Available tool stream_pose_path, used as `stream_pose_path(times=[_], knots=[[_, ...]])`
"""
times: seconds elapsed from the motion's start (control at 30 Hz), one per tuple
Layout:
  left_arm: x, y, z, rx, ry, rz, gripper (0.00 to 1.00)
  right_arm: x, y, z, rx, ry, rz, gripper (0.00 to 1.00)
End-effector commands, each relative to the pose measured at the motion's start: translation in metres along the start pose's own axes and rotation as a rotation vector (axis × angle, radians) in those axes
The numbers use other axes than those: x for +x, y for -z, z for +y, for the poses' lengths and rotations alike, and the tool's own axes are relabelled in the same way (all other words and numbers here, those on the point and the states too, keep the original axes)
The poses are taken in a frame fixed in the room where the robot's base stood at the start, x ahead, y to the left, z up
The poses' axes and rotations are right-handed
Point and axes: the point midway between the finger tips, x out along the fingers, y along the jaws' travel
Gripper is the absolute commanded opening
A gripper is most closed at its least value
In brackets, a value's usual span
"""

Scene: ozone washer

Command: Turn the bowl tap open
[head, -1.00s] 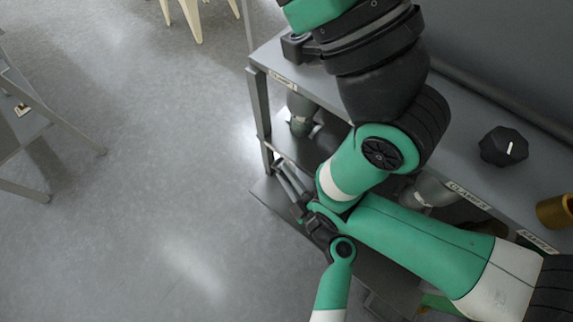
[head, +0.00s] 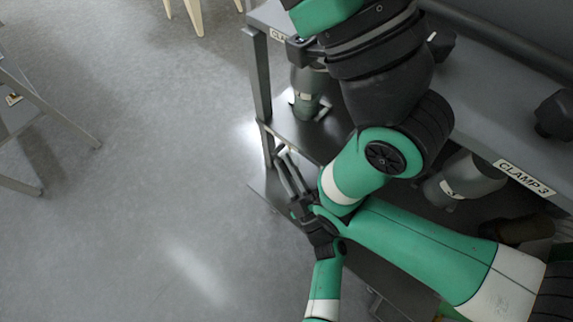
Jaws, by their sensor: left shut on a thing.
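My left gripper (head: 285,165) is at the front left corner of the grey rack, beside its front post, with its fingers pointing up and left in the head view. Its two long dark fingers are close together. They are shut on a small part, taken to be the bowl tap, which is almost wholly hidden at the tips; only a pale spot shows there. I cannot make out the tap's handle or how far it is turned. My right gripper is not in view.
A grey rack has a top shelf with a "CLAMP 3" label (head: 524,178). Grey-green vessels (head: 309,88) (head: 465,178) hang below the top shelf. A black knob (head: 556,115) is on top. Open floor (head: 130,190) lies to the left, with a grey frame (head: 50,115) at the far left.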

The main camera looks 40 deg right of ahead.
Motion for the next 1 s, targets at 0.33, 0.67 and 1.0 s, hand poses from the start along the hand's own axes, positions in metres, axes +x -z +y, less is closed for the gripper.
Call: stream_pose_path(times=[0.33, 0.67, 1.0], knots=[[0.0003, -0.0001, -0.0003, 0.005, -0.011, 0.008, 0.0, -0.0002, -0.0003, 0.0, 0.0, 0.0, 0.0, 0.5], [0.0004, 0.0, -0.0003, 0.005, -0.01, 0.008, 0.35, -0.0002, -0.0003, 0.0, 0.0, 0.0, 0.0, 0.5], [-0.0065, -0.0001, 0.0005, 0.005, -0.01, 0.006, 0.35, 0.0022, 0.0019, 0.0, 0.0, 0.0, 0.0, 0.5]])
